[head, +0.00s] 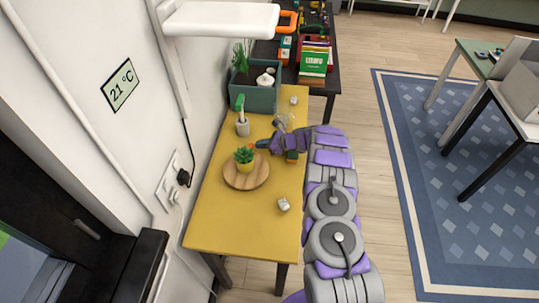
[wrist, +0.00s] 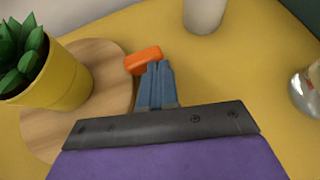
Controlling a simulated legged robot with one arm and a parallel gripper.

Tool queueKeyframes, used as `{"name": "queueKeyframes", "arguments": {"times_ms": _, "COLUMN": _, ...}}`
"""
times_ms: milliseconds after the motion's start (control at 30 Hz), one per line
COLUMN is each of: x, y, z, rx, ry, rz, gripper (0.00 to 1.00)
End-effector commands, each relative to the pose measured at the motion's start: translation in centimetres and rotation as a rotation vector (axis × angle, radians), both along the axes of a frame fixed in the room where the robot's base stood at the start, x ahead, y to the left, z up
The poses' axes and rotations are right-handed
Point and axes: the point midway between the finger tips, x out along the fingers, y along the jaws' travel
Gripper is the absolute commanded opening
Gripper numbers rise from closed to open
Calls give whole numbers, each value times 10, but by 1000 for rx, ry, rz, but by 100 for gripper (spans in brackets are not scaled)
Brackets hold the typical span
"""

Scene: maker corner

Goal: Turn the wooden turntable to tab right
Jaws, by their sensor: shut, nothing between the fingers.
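The round wooden turntable (head: 259,180) lies on the yellow table and carries a green plant in a yellow pot (head: 245,163). In the wrist view the turntable (wrist: 118,88) is at the left, with the pot (wrist: 62,78) on it. An orange tab (wrist: 143,59) sits at the turntable's rim; in the head view it is a small orange spot on the far side. My gripper (wrist: 157,66) is shut and empty, its blue fingertips right beside the tab. I cannot tell whether they touch it. In the head view my gripper (head: 262,143) reaches in from the right.
A grey cup with a green item (head: 242,127) stands beyond the turntable, near the wall. Small pale objects sit near the right edge (head: 283,204) and far right (head: 293,100). The near tabletop (head: 235,230) is clear.

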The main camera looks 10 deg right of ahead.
Motion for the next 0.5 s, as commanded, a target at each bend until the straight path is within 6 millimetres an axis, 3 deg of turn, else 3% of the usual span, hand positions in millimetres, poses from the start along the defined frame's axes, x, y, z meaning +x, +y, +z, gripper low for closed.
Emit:
{"name": "queueKeyframes", "arguments": {"times_ms": 167, "x": -14, "y": -33, "z": -2, "rx": 3, "ry": 4, "rz": -6, "gripper": 0}}
{"name": "queueKeyframes", "arguments": {"times_ms": 500, "x": -28, "y": -94, "z": 36, "rx": 2, "ry": 1, "rz": -5, "gripper": 0}}
